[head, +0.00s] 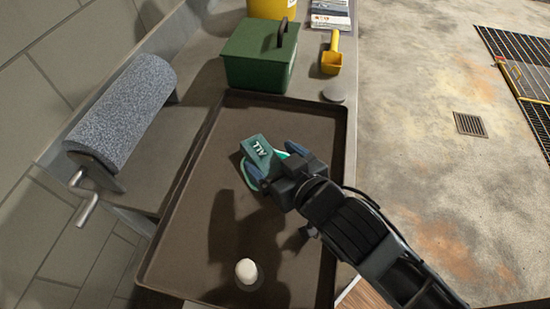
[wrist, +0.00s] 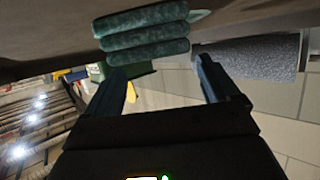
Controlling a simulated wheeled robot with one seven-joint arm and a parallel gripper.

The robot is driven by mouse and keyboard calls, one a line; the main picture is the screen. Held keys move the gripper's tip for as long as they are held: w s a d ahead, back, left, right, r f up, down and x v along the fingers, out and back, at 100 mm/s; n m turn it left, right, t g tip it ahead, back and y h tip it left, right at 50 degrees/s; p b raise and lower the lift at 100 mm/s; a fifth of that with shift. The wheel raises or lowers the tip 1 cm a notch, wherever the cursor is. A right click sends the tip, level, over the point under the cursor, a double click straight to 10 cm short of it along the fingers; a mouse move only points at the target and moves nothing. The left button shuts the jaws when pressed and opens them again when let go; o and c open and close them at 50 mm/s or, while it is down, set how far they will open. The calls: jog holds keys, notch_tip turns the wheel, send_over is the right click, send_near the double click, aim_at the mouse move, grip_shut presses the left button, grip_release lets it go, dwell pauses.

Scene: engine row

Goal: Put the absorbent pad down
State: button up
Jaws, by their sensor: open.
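The absorbent pad (head: 257,150) is a teal folded block marked "ALL" on top, at the middle of the dark tray (head: 222,106). In the wrist view the pad (wrist: 140,42) shows as stacked teal folds against the tray's brown surface. My gripper (head: 272,160) is low over the tray, right at the pad. In the wrist view my gripper (wrist: 162,72) has its two fingers wide apart, with the pad by the fingertips. Part of the pad is hidden behind my gripper in the head view, and I cannot tell whether a finger touches it.
A white round piece (head: 246,270) stands in the tray's near part. A grey roll (head: 122,113) on a holder is at left by the wall. A green box (head: 258,62), yellow scoop (head: 332,58) and grey disc (head: 334,92) are beyond the tray. The tray's left part is bare.

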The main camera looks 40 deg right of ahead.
jog(key=shift+s+f, duration=0.1)
jog(key=shift+f, duration=0.5)
jog(key=r+v, duration=0.1)
jog(key=v, duration=1.1)
jog(key=shift+r, duration=0.25)
jog(key=s, duration=0.2)
jog(key=s+n+y, duration=0.1)
jog(key=s, duration=0.2)
jog(key=s+a+y, duration=0.1)
jog(key=s, duration=0.1)
jog(key=shift+s+f, duration=0.3)
jog(key=shift+s, duration=0.05)
jog(key=s+d+r+t, duration=0.1)
jog(key=s+r, duration=0.1)
jog(key=s, duration=0.4)
jog(key=shift+s+d+r+n, duration=0.2)
jog(key=shift+d+r+n, duration=0.1)
jog(key=shift+n, duration=0.1)
jog(key=shift+w+f, duration=0.1)
dwell(2.1)
